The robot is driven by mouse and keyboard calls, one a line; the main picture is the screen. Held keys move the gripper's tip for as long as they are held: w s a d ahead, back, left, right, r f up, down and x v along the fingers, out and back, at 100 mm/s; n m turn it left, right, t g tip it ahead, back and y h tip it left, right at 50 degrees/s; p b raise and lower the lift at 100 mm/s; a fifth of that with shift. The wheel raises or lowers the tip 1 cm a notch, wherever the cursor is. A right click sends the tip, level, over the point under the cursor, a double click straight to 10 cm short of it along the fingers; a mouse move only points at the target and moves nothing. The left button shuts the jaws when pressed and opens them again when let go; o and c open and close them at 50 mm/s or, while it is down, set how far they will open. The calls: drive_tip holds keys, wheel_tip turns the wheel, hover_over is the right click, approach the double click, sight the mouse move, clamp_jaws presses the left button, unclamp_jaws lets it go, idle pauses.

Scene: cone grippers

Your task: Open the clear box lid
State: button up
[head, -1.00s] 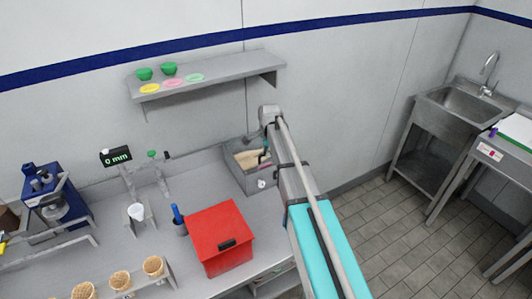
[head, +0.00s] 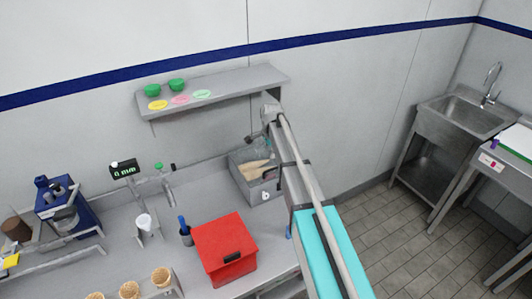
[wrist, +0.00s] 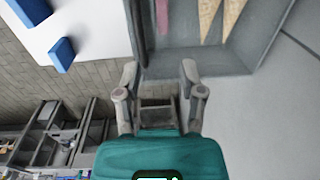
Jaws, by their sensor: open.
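The grey-walled box (head: 262,191) stands on the counter's far right end, against the wall. Pale cones (head: 258,170) lie inside it. In the wrist view its wall (wrist: 268,30) fills the top, with two cones (wrist: 208,18) and a pink item (wrist: 162,16) inside. A clear lid cannot be made out in either view. My gripper (wrist: 160,70) is open and empty, its fingertips close to the box's near edge in the wrist view. I cannot tell whether they touch it. In the head view my arm partly hides the box's right side.
A red box (head: 224,250) and a dark cup with blue handles (head: 186,233) stand nearer on the counter. A shelf (head: 225,92) with green bowls (head: 176,85) hangs above. A sink (head: 465,118) is at right. Open tiled floor lies between.

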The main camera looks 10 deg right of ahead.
idle(0.3)
drive_tip(key=s+d+f+n+b, duration=0.2)
drive_tip(key=s+n, duration=0.2)
drive_tip(key=s, duration=0.6)
drive_tip(key=s+d+f+n+b, duration=0.2)
drive_tip(key=s+n, duration=0.3)
drive_tip(key=s, duration=0.5)
drive_tip(key=s+d+f+n+b, duration=0.2)
drive_tip(key=s+n, duration=0.2)
drive_tip(key=s, duration=0.6)
drive_tip(key=shift+s+d+n+g, duration=0.25)
drive_tip(key=shift+n+g, duration=0.05)
drive_tip(key=shift+g, duration=0.1)
